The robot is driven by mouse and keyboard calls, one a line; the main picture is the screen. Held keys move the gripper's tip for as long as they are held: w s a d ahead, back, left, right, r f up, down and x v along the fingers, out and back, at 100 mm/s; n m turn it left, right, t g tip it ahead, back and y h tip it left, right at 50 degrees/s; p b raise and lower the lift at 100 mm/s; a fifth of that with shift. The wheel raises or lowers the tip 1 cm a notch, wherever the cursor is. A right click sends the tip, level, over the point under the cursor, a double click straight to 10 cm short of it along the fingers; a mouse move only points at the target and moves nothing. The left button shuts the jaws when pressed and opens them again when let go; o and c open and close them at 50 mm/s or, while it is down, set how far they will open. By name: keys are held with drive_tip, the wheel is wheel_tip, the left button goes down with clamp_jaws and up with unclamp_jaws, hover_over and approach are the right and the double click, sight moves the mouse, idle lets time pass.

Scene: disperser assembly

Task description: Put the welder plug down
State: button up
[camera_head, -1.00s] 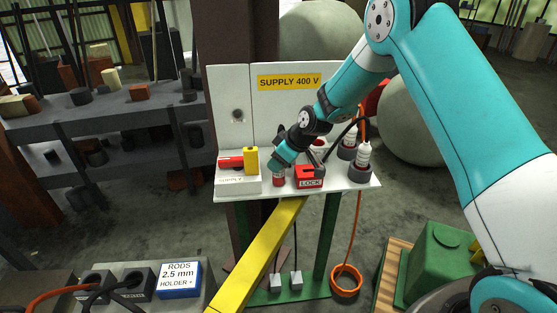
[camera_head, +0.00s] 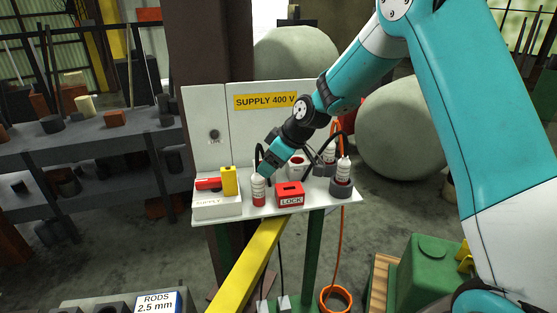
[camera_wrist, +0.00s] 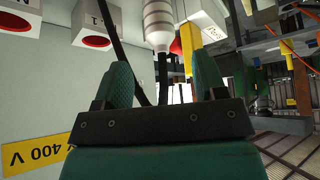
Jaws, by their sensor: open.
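A white and red plug (camera_head: 258,190) stands upright on the white shelf of the supply stand, between a white box and the red LOCK box (camera_head: 290,195). A black cable loops up from its top. It also shows in the wrist view (camera_wrist: 159,22), with its cable running down between my fingers. My gripper (camera_wrist: 161,78) is open, with its teal fingers apart and pointing toward the plug but not closed on it. In the head view my gripper (camera_head: 270,160) is just above and right of the plug; its fingertips are hard to make out there.
Two similar plugs stand in grey holders at the shelf's right end, one being the front plug (camera_head: 343,172). The white box (camera_head: 216,208) carries a red and a yellow piece. A SUPPLY 400 V panel (camera_head: 215,105) rises behind. Red-faced sockets (camera_wrist: 97,41) show in the wrist view.

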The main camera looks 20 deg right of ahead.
drive_tip(key=s+a+r+g, duration=0.1)
drive_tip(key=s+a+r, duration=0.2)
drive_tip(key=s+r, duration=0.3)
drive_tip(key=s+a+r+g, duration=0.1)
drive_tip(key=s+a+r, duration=0.2)
drive_tip(key=s, duration=0.6)
drive_tip(key=s+a+r+m+g, duration=0.1)
drive_tip(key=s, duration=0.9)
drive_tip(key=s+a+m+g, duration=0.1)
drive_tip(key=s+a, duration=0.1)
drive_tip(key=s, duration=0.8)
drive_tip(key=shift+r+g+b, duration=0.3)
drive_tip(key=shift+r+b, duration=0.05)
drive_tip(key=shift+b, duration=0.05)
